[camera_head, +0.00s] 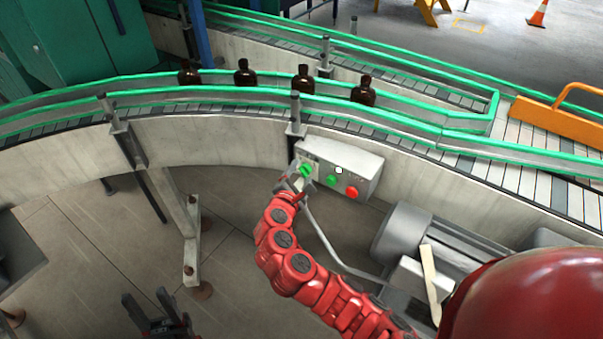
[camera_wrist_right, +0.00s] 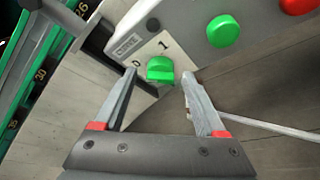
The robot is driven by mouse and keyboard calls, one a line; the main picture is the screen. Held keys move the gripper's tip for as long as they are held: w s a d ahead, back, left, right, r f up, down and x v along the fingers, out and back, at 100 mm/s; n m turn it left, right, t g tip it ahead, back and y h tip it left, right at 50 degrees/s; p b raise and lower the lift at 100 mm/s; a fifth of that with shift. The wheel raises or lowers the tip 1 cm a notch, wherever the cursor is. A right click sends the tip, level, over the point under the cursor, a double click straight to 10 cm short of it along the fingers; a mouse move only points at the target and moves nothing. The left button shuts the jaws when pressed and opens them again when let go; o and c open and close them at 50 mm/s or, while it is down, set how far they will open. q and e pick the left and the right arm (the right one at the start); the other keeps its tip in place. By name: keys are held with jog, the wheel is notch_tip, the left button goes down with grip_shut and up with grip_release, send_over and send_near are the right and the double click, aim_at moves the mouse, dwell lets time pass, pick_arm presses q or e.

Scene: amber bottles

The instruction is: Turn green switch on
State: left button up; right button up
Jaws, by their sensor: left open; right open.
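The green switch (camera_head: 306,170) is a rotary knob on the left end of a grey control box (camera_head: 362,160) mounted on the conveyor's side. In the right wrist view the green switch (camera_wrist_right: 160,68) sits on a plate marked 0 and 1. My right gripper (camera_head: 297,182) is at the switch; in the wrist view its open fingers (camera_wrist_right: 158,84) lie on either side of the knob, with gaps between. I cannot tell whether either finger touches it. My left gripper (camera_head: 147,300) is open and empty at the bottom left, far from the box.
A green button (camera_head: 332,180) and a red button (camera_head: 352,192) are on the same box, right of the switch. Brown bottles (camera_head: 303,80) stand on the conveyor behind. A grey motor (camera_head: 403,235) is at the right, below the box.

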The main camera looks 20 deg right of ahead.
jog(key=shift+w+d, duration=0.1)
grip_shut()
dwell(0.3)
jog(key=shift+f, duration=0.1)
